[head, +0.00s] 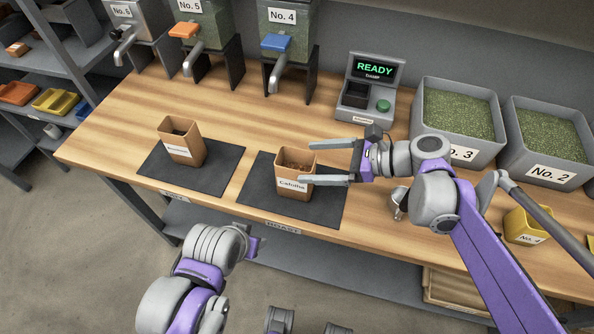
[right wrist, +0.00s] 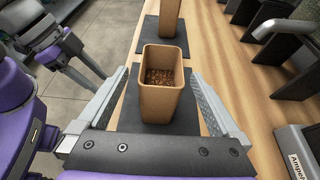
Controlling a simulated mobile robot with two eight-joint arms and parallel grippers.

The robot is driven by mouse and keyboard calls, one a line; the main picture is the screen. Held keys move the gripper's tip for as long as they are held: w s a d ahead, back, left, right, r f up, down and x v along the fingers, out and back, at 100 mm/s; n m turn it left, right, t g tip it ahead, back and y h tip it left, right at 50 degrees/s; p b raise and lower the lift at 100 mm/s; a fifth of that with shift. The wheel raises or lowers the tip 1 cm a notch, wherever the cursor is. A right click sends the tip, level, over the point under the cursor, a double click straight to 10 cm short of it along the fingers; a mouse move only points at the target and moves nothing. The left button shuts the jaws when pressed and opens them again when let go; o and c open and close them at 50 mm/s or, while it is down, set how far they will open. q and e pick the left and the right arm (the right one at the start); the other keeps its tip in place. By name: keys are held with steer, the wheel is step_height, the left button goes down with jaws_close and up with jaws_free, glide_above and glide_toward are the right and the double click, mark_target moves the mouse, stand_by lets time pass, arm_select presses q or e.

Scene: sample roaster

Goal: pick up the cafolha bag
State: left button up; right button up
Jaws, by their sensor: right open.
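The Cafolha bag (head: 293,186) is an open-topped brown bag with a white label and brown beans inside. It stands upright on the right dark mat (head: 262,208) on the wooden counter. My right gripper (head: 307,163) is open, its fingers level and reaching left, with the tips beside the bag on its far and near sides. In the right wrist view the bag (right wrist: 160,103) shows between the two spread fingers, with small gaps on both sides.
A second brown bag (head: 181,143) stands on the left mat (head: 160,168). A READY machine (head: 366,88) and green-bean bins (head: 457,112) stand behind and right. Dispensers (head: 290,50) line the back. The counter between the mats and dispensers is clear.

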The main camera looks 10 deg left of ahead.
mark_target(279, 161)
steer(key=x, duration=0.8)
steer(key=shift+w+a, duration=0.1)
steer(key=shift+w, duration=0.05)
steer(key=c, duration=1.5)
steer(key=shift+r, duration=0.1)
